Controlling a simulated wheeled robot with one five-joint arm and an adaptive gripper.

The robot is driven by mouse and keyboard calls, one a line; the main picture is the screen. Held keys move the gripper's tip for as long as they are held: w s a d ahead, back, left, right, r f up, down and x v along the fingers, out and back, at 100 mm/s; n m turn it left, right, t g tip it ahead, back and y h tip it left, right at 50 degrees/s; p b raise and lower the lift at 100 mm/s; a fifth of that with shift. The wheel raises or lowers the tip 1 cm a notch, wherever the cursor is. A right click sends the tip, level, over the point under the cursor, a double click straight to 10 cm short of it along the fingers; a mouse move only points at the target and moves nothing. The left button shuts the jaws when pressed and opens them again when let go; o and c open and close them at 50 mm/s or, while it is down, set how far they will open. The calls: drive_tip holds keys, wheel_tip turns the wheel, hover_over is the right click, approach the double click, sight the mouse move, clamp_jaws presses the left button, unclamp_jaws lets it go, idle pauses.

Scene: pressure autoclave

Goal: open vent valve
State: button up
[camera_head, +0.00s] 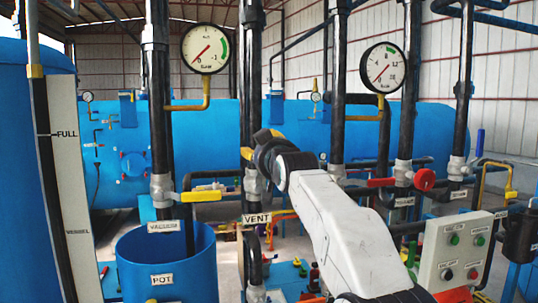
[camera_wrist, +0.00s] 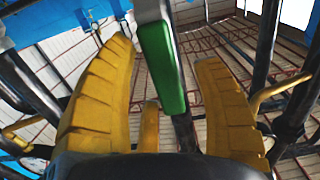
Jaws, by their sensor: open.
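The vent valve's silver body (camera_head: 253,184) is on a vertical black pipe, above the VENT label (camera_head: 256,219). My white arm reaches up from the bottom of the head view, and my gripper (camera_head: 256,143) is in front of this pipe, just above the valve body. In the wrist view a green lever handle (camera_wrist: 162,68) stands between the two yellow fingers, with gaps on both sides. The fingers are open and not closed on it. In the head view the handle is hidden by my gripper, so I cannot confirm there which valve it belongs to.
A yellow-handled valve (camera_head: 201,196) is on the pipe to the left, above the blue pot (camera_head: 140,258). A red-handled valve (camera_head: 381,182) is to the right. Two gauges (camera_head: 205,48) (camera_head: 382,67) stand above. A control box (camera_head: 455,252) is at lower right.

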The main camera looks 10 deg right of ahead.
drive_tip(key=s, duration=1.2)
drive_tip(key=shift+w, duration=0.1)
drive_tip(key=s+f+g, duration=0.3)
drive_tip(key=f+g, duration=0.1)
drive_tip(key=f, duration=0.7)
drive_tip(key=s+f+g, duration=0.3)
drive_tip(key=f+g, duration=0.2)
drive_tip(key=f, duration=0.7)
drive_tip(key=s+f+g, duration=0.2)
drive_tip(key=s+f, duration=0.5)
drive_tip(key=s, duration=0.6)
drive_tip(key=s+f+g, duration=0.2)
drive_tip(key=s+f, duration=0.5)
drive_tip(key=s, duration=0.6)
drive_tip(key=shift+s+d+f+g, duration=0.3)
drive_tip(key=shift+f, duration=0.05)
